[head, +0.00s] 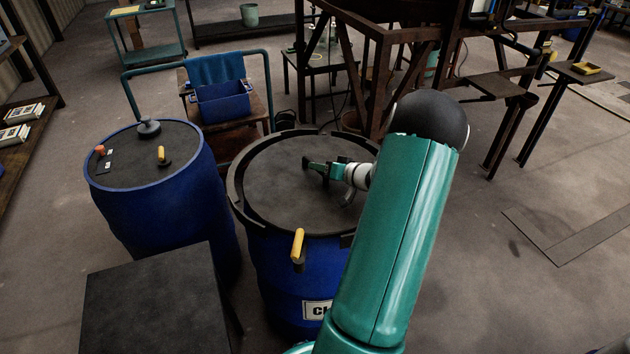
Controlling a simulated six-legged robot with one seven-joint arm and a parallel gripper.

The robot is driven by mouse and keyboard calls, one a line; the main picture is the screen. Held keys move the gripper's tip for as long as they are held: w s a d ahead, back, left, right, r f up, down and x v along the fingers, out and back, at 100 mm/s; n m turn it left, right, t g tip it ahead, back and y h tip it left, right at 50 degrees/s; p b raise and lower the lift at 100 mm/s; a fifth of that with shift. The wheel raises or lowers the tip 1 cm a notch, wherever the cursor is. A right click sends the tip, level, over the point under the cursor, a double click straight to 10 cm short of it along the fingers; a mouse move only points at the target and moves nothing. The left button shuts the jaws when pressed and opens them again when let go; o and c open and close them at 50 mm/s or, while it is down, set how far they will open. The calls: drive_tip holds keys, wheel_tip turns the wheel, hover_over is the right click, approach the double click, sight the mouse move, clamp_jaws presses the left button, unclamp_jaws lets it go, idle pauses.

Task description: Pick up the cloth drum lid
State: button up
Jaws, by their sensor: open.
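The cloth drum (275,285) is a blue drum in the middle of the head view, with a white label that starts "Cl"; my arm hides the rest. Its lid (280,190) looks like a round, flat dark disc lying on the drum top inside a raised black rim. A yellow handle (298,243) sticks up at the drum's front edge. My gripper (326,179) is open and empty over the right half of the lid. I cannot tell whether its fingers touch the lid. My arm covers the right edge of the drum.
A second blue drum (165,220) stands to the left, with a black knob (149,128) and small orange and yellow parts on top. A dark table (155,300) is at the front left. A cart with a blue bin (222,103) and a rusty frame (380,60) stand behind. Floor at right is open.

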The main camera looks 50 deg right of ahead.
drive_tip(key=shift+x, duration=0.8)
clamp_jaws()
idle(0.8)
